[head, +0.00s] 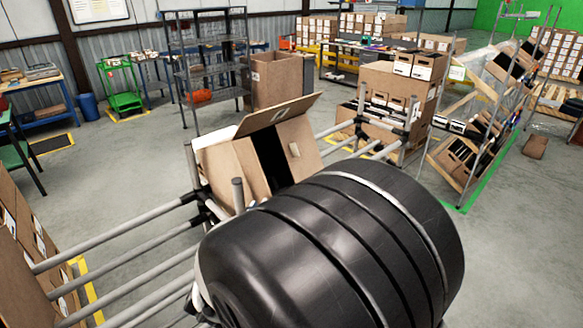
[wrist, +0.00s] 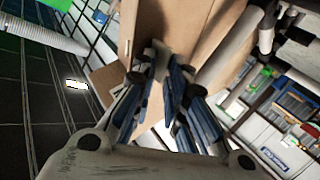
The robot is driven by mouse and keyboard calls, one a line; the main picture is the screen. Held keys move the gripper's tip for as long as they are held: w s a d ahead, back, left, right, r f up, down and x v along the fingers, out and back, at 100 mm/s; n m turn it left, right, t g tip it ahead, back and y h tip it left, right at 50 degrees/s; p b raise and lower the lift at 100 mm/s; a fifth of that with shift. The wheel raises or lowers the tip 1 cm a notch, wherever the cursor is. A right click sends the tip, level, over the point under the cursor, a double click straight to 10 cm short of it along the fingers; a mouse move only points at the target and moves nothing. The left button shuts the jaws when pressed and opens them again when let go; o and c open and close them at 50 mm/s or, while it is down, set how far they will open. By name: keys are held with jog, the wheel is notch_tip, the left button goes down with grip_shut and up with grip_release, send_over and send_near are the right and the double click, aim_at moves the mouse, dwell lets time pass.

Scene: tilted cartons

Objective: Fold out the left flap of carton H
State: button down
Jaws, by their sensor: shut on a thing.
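An open brown carton (head: 300,148) sits tilted on a grey tube rack in the middle of the head view; I cannot read a letter on it. A wide flap (head: 278,115) stands up at its far side, and a paler flap edge (head: 215,136) shows at its left. Its dark opening is partly visible. My black arm hides its near side and my gripper in the head view. In the wrist view, my gripper (wrist: 158,72) has its blue-sided fingers closed on a narrow edge of brown cardboard (wrist: 190,25), which looks like a carton flap.
The rack's grey tubes (head: 120,242) run left and right of the carton. More cartons (head: 20,240) stand at the left edge. A stack of cartons (head: 390,85) stands behind on the right, near a slanted shelf (head: 470,150). Open floor (head: 110,180) lies behind the rack at left.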

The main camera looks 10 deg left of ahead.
jog(key=shift+a+f, duration=0.2)
jog(key=shift+a, duration=0.45)
jog(key=shift+d, duration=0.1)
jog(key=c, duration=2)
grip_release()
jog(key=shift+c, duration=0.2)
jog(key=shift+o, duration=1.2)
jog(key=shift+w+f, duration=0.15)
jog(key=shift+w, duration=0.25)
jog(key=shift+s+a, duration=0.15)
jog(key=shift+a, duration=0.05)
jog(key=s+r, duration=0.1)
jog(key=s, duration=0.6)
jog(key=shift+s+r+h, duration=0.15)
jog(key=shift+r+h, duration=0.1)
jog(key=shift+h, duration=0.05)
